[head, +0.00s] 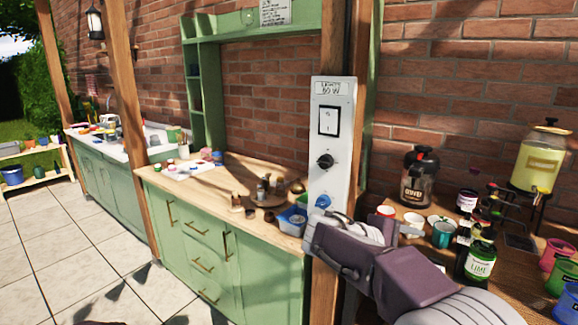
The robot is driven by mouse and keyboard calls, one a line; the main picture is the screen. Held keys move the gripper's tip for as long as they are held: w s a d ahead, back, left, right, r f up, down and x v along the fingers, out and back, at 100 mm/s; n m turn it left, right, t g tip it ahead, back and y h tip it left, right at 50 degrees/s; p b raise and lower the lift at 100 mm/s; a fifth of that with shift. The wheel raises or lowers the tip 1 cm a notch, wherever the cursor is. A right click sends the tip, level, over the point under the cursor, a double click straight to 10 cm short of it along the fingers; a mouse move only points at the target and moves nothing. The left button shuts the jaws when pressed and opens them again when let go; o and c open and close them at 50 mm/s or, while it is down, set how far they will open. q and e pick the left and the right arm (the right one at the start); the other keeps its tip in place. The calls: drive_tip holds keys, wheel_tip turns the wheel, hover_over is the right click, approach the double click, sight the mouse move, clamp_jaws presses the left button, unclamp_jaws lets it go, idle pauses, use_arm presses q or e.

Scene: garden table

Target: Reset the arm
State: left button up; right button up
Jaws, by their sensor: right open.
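My right gripper (318,238) reaches in from the lower right, and its grey and dark purple body covers the bottom of a white control panel (330,178). The gripper is open and nothing shows between its jaws. Its tips are close to the panel's lower edge; I cannot tell whether they touch it. The panel is on a wooden post and carries a rocker switch (328,121), a black knob (325,161) and a blue button or knob (323,201). My left gripper is not in view.
A green cabinet with a wooden counter (215,192) stands left of the post, with a blue container (292,220) at its near end. On the right, a crowded table holds a dark jar (418,178), a yellow drink dispenser (541,160) and a LIME jar (480,262). Tiled floor (60,260) is clear at left.

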drive_tip(key=s+d+f+m+g+y, duration=0.25)
drive_tip(key=s+f+g+y, duration=0.3)
drive_tip(key=s+f, duration=1.05)
drive_tip(key=s+a+f+m+t+y, duration=0.1)
drive_tip(key=s+a+f+m+y, duration=0.25)
drive_tip(key=a+f, duration=0.25)
drive_tip(key=s+a+f+m+y, duration=0.2)
drive_tip(key=a+f+y, duration=0.2)
drive_tip(key=a+f, duration=0.15)
wheel_tip(320, 180, up, 12)
drive_tip(key=w+p, duration=0.2)
drive_tip(key=p, duration=1)
drive_tip(key=shift+w+r+t, duration=0.15)
drive_tip(key=shift+t, duration=0.3)
